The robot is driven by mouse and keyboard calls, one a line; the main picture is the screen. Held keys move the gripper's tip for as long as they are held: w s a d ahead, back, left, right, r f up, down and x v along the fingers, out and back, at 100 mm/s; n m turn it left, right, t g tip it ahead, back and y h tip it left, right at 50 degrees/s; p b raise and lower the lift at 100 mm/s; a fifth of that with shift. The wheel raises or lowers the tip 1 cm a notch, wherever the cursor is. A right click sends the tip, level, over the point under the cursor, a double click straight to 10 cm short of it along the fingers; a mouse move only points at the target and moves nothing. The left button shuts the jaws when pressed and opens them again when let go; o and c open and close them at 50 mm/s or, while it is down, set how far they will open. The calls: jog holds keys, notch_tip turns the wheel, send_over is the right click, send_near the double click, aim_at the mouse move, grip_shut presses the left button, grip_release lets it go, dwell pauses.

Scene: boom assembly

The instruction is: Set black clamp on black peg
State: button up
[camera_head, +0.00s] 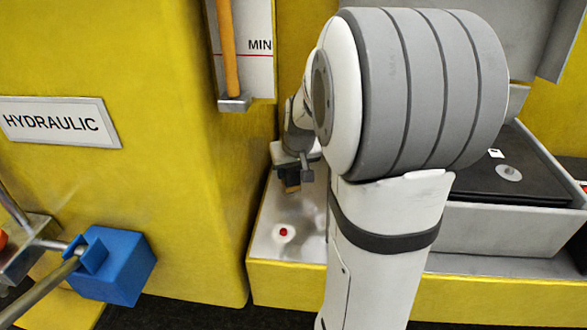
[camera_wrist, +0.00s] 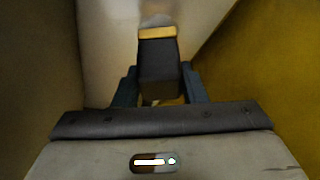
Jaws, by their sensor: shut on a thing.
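My gripper (camera_head: 298,172) is at the back of the pale shelf, beside the yellow cabinet wall and partly hidden by my arm. In the wrist view, its two fingers (camera_wrist: 160,88) are shut on a dark block with a tan end, which I take to be the black clamp (camera_wrist: 158,58). The clamp also shows in the head view as a small dark piece with a tan lower edge (camera_head: 292,187), held above the shelf. I cannot make out the black peg in either view; my arm hides part of the shelf.
The pale shelf (camera_head: 262,246) carries a red button (camera_head: 283,232). Yellow walls (camera_head: 190,180) stand close on the left. A grey box with a black top (camera_head: 500,175) is at right. A blue block (camera_head: 125,265) on a rod is at lower left.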

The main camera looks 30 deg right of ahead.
jog(key=shift+f+b, duration=0.8)
dwell(0.4)
jog(key=o, duration=1.3)
jog(key=shift+o, duration=0.2)
jog(key=v, duration=0.8)
jog(key=shift+f+b, duration=0.1)
jog(key=shift+b, duration=0.2)
